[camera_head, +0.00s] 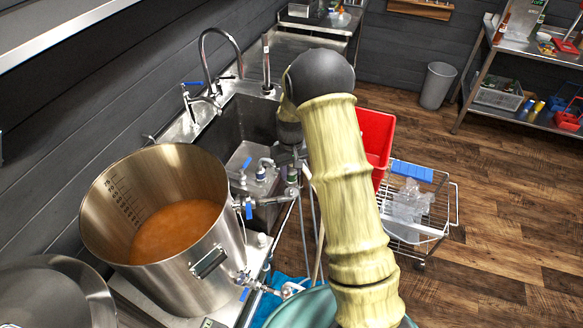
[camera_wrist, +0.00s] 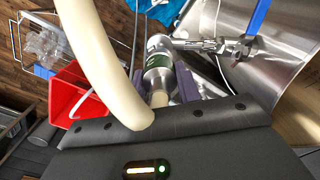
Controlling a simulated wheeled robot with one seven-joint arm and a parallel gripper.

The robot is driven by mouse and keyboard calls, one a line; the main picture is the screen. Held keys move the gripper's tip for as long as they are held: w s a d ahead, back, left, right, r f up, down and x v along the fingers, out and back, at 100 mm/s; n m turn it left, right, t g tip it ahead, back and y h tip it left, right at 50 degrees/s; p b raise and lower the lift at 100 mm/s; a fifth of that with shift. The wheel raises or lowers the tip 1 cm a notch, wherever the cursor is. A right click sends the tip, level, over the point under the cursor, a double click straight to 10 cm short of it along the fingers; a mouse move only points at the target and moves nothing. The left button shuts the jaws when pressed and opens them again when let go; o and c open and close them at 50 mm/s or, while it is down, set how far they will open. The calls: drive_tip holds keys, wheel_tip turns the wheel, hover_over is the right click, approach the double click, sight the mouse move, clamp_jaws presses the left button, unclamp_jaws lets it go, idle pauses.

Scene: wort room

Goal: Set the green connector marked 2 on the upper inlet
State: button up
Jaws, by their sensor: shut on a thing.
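My gripper (camera_head: 288,156) is shut on a metal connector with a dark green band (camera_wrist: 157,61). In the wrist view the purple-grey fingers stand on both sides of it. The number on it is not legible. The steel kettle (camera_head: 225,250) has an upper side fitting with a blue-handled valve (camera_head: 249,208), which I take for the upper inlet. In the wrist view its metal pipe (camera_wrist: 205,46) reaches the connector's far end. They look touching or very close; I cannot tell if they are joined. My arm hides part of this area in the head view.
The kettle holds orange-brown liquid (camera_head: 178,222). A lower valve fitting (camera_head: 270,287) sticks out below. A thick cream hose (camera_wrist: 95,60) arcs beside my gripper. The sink (camera_head: 240,130) lies behind; a red bin (camera_head: 374,140) and wire cart (camera_head: 425,215) stand right. Open floor lies farther right.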

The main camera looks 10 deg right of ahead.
sight(291, 180)
drive_tip(key=shift+f+b, duration=0.5)
drive_tip(key=shift+f, duration=0.6)
drive_tip(key=shift+a+f+b, duration=0.1)
drive_tip(key=shift+f+b, duration=0.45)
drive_tip(key=shift+f, duration=0.25)
drive_tip(key=shift+f, duration=0.2)
drive_tip(key=shift+f, duration=0.1)
drive_tip(key=shift+f+b, duration=0.2)
drive_tip(key=shift+b, duration=0.1)
drive_tip(key=o, duration=1.1)
drive_tip(key=shift+o, duration=0.2)
